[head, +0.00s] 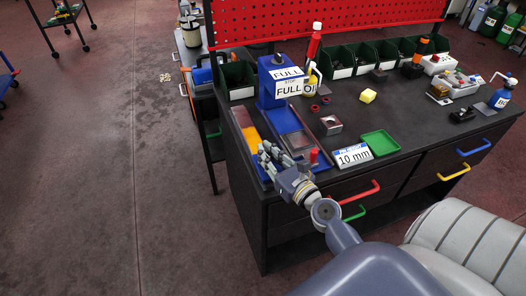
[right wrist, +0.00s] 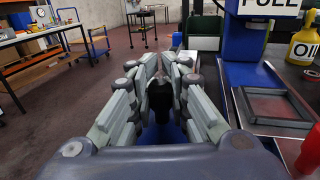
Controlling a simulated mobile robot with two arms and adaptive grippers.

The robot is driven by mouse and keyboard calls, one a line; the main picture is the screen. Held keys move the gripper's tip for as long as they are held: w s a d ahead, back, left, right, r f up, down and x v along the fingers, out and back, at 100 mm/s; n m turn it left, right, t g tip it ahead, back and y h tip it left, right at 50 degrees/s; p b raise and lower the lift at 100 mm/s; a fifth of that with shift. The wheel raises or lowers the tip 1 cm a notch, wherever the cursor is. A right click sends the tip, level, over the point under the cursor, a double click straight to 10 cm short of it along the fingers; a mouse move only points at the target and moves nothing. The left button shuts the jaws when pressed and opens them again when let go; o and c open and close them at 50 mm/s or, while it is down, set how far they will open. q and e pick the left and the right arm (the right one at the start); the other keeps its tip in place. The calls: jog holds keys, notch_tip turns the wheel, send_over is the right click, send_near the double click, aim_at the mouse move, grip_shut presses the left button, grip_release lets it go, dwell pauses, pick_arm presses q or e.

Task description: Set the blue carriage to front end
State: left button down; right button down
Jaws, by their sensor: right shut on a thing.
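The blue machine (head: 270,88) with the "FULL" signs stands at the left end of the dark workbench. Its blue base runs towards the bench's front edge. My right gripper (head: 266,152) is over the front left part of this base. In the right wrist view its fingers (right wrist: 160,68) are closed around a black handle (right wrist: 160,96). Blue surface of what looks like the carriage (right wrist: 172,132) shows below the handle. The fingers hide most of the carriage, so its exact place along its track is hard to tell. My left gripper is not in view.
A grey square frame (right wrist: 275,107) lies on the base right of the gripper, with a red knob (head: 314,156) close by. A "10 mm" sign (head: 352,155) and a green tray (head: 380,143) stand further right. Open floor (head: 170,170) lies left of the bench.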

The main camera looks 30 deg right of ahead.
jog(key=shift+s+f, duration=0.2)
jog(key=shift+f, duration=0.1)
jog(key=c, duration=1.6)
grip_release()
jog(key=shift+s, duration=0.15)
jog(key=shift+c, duration=0.2)
jog(key=shift+o, duration=0.6)
jog(key=shift+s+d+r, duration=0.1)
jog(key=shift+s+r, duration=0.1)
jog(key=shift+s, duration=0.05)
jog(key=shift+s+r, duration=0.1)
jog(key=shift+s, duration=0.1)
jog(key=shift+w, duration=0.3)
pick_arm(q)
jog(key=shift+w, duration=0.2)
pick_arm(e)
jog(key=s, duration=1.2)
jog(key=shift+s, duration=0.2)
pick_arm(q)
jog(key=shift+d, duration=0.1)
pick_arm(e)
jog(key=shift+d, duration=0.1)
